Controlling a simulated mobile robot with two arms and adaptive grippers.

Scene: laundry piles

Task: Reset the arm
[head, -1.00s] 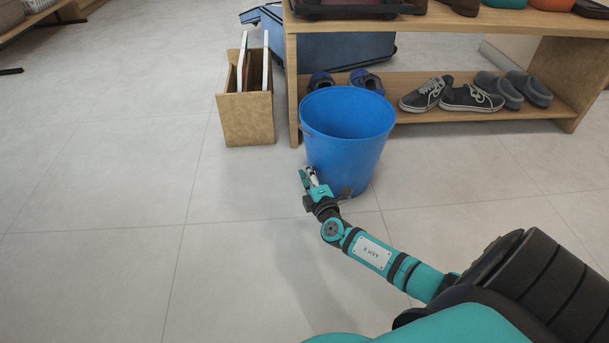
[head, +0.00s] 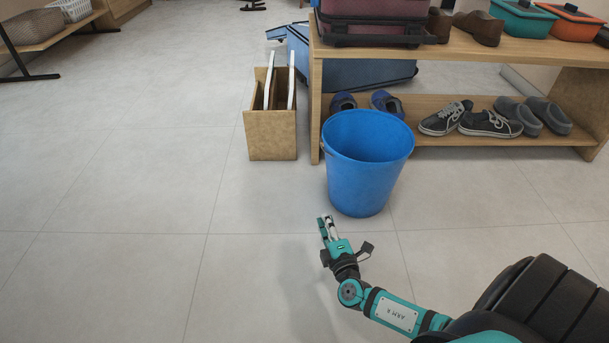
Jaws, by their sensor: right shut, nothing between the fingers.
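My right gripper (head: 326,227) is in the lower middle of the head view, above the tiled floor. Its fingers are together with nothing between them. It is in front of the blue bucket (head: 366,185), a little below and left of it in the picture, and looks apart from it. The bucket stands upright on the floor and its visible inside looks empty. My right arm (head: 396,312) comes in from the lower right, bent at the wrist. My left gripper does not show.
A wooden shelf (head: 458,52) holds dark sneakers (head: 470,119), grey clogs (head: 533,116) and a maroon suitcase (head: 372,22). A wooden box (head: 270,135) stands left of the bucket. A blue suitcase (head: 368,67) lies behind. The floor (head: 110,220) at left is clear.

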